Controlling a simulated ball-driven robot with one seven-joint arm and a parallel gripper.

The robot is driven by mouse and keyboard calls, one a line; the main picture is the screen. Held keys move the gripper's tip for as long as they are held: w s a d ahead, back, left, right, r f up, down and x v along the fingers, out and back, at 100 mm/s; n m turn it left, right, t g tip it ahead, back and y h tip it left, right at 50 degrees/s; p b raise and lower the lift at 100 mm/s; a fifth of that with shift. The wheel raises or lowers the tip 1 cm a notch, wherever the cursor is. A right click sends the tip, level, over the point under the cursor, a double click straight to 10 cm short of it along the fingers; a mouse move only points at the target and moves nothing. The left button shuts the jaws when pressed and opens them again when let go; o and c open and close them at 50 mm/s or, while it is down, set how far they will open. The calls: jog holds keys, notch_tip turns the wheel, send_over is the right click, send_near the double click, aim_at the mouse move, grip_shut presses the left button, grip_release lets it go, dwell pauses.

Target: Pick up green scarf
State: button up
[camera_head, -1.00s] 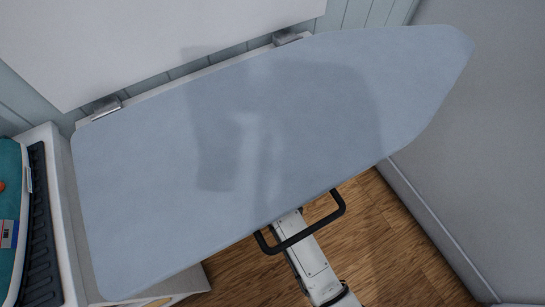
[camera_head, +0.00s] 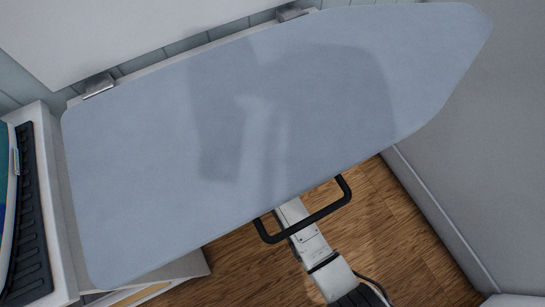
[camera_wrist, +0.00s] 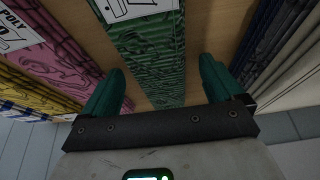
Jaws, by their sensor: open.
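In the wrist view, a green patterned folded cloth (camera_wrist: 152,60), which looks like the green scarf, lies on a wooden surface, with a white label at its far end. My gripper (camera_wrist: 162,82) is open, its two dark green fingers on either side of the near part of the cloth. Nothing is gripped, and I cannot tell whether the fingers touch it. In the head view neither the scarf nor my gripper shows; part of my arm passes beneath the ironing board.
Yellow and pink folded cloths (camera_wrist: 50,60) lie left of the scarf, and dark blue ones (camera_wrist: 268,40) lie right. A white cabinet (camera_head: 55,180) stands left; wooden floor (camera_head: 390,230) shows below.

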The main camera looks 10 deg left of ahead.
jog(key=c, duration=1.2)
